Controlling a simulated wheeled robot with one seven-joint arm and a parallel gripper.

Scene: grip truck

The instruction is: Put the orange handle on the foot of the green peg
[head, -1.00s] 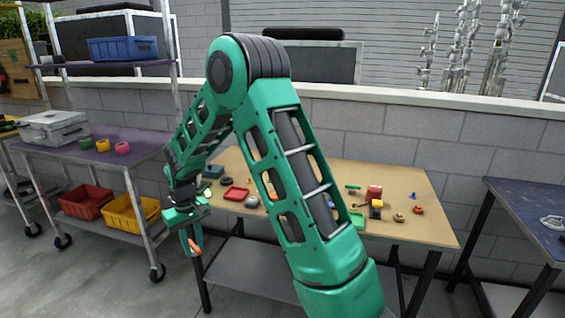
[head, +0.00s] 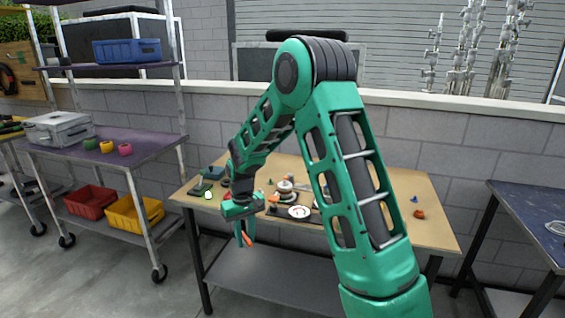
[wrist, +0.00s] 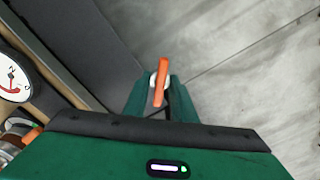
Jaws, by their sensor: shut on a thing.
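My gripper (head: 245,236) points down in front of the table's front edge in the head view. It is shut on the orange handle (head: 248,240), whose orange end shows at the fingertips. In the wrist view the handle (wrist: 161,80) is a slim orange bar held between the fingertips (wrist: 158,92), with a pale round part beside it. It hangs over the floor, apart from the table. I cannot pick out the green peg for certain; a tiny green thing (head: 270,181) stands on the table, too small to tell. My arm hides part of the tabletop.
The wooden table (head: 440,228) holds several small parts. A white-faced dial (head: 299,212) lies near its front edge, also at the left of the wrist view (wrist: 14,82). A shelf cart (head: 150,146) stands to the left, a dark blue table (head: 530,215) to the right.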

